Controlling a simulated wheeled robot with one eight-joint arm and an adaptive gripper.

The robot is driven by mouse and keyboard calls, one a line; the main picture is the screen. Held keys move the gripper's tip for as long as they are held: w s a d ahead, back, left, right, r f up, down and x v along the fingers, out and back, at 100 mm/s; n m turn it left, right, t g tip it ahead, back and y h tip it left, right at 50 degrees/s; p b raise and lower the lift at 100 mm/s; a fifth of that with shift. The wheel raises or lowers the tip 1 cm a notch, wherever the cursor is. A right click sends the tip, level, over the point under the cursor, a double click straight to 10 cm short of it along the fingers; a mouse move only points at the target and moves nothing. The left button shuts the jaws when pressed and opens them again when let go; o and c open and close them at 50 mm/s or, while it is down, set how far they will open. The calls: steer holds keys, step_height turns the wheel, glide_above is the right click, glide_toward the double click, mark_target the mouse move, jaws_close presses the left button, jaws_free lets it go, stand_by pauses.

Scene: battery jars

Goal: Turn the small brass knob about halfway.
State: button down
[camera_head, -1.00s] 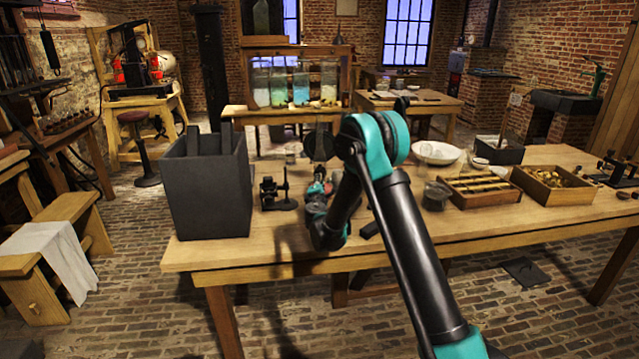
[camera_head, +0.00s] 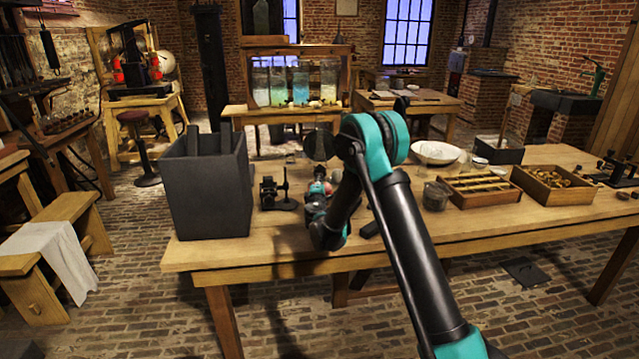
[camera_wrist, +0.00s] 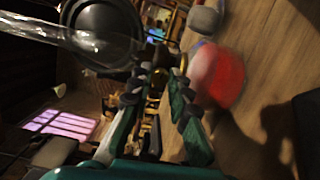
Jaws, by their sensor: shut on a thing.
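My gripper (camera_wrist: 164,84) shows in the wrist view, with its two dark, green-backed fingers close together. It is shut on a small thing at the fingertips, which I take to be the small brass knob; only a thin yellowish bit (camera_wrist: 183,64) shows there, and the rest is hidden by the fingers. A black round disc (camera_wrist: 104,18) and a clear glass tube (camera_wrist: 50,32) are beside the fingers at upper left. A blurred red and pale round thing (camera_wrist: 222,78) is close on the right. In the head view my arm hides most of the gripper, low over the workbench.
A dark grey box (camera_head: 205,190) stands left on the workbench (camera_head: 275,245), with a small black device (camera_head: 277,193) beside it. A glass jar (camera_head: 436,196), a slatted wooden tray (camera_head: 480,189), a wooden box (camera_head: 552,187) and a white bowl (camera_head: 436,152) are to the right.

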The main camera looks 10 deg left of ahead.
steer(key=c, duration=1.4)
jaws_free()
steer(key=s, duration=0.8)
steer(key=s+d, duration=0.1)
steer(key=s, duration=0.3)
